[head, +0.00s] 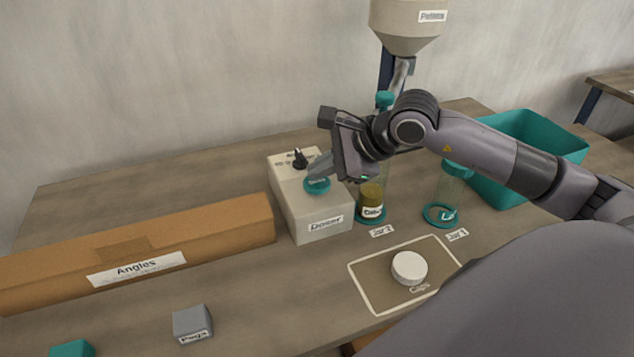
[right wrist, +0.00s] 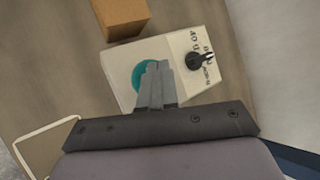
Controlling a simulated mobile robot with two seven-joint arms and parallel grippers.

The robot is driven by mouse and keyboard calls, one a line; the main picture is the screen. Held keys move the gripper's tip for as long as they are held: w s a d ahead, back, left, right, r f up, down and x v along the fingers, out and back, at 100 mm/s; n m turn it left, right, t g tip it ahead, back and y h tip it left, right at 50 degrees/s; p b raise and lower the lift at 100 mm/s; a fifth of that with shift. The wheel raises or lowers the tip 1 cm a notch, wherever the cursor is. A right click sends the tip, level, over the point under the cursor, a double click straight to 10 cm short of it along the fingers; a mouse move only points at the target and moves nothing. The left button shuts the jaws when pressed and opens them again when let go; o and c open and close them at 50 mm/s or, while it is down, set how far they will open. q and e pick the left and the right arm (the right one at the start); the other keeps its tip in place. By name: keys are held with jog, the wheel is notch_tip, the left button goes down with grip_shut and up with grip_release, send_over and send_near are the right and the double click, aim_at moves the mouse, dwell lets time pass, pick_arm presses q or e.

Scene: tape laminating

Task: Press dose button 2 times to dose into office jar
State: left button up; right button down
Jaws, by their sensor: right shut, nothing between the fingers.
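The doser (head: 318,222) is a pale box with a teal round dose button (head: 317,186) and a black knob (head: 299,158) on top. My right gripper (head: 319,170) is shut and empty, its fingertips at the button; I cannot tell whether they touch or press it. In the right wrist view, the closed fingers (right wrist: 156,80) overlap the teal button (right wrist: 140,75). A jar with olive-brown contents (head: 371,193) stands at the "Jar 2" mark, and a clear jar (head: 451,188) stands at "Jar 1". Their labels are too small to read surely. My left gripper is not in view.
A long cardboard box (head: 200,238) labelled "Angles" lies left of the doser. A white cap (head: 409,267) sits in the outlined caps area. A teal bin (head: 535,140) stands at the right, a hopper (head: 405,25) behind. A grey block (head: 191,322) lies in front.

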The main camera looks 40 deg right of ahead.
aim_at(322, 183)
jog(key=shift+f+b, duration=0.55)
jog(key=shift+b, duration=0.1)
dwell(0.7)
dwell(0.3)
jog(key=shift+r+p, duration=0.45)
jog(key=shift+r, duration=0.5)
jog(key=shift+r, duration=0.15)
jog(key=shift+r+p, duration=1.55)
jog(key=shift+r, duration=0.9)
jog(key=shift+f, duration=0.1)
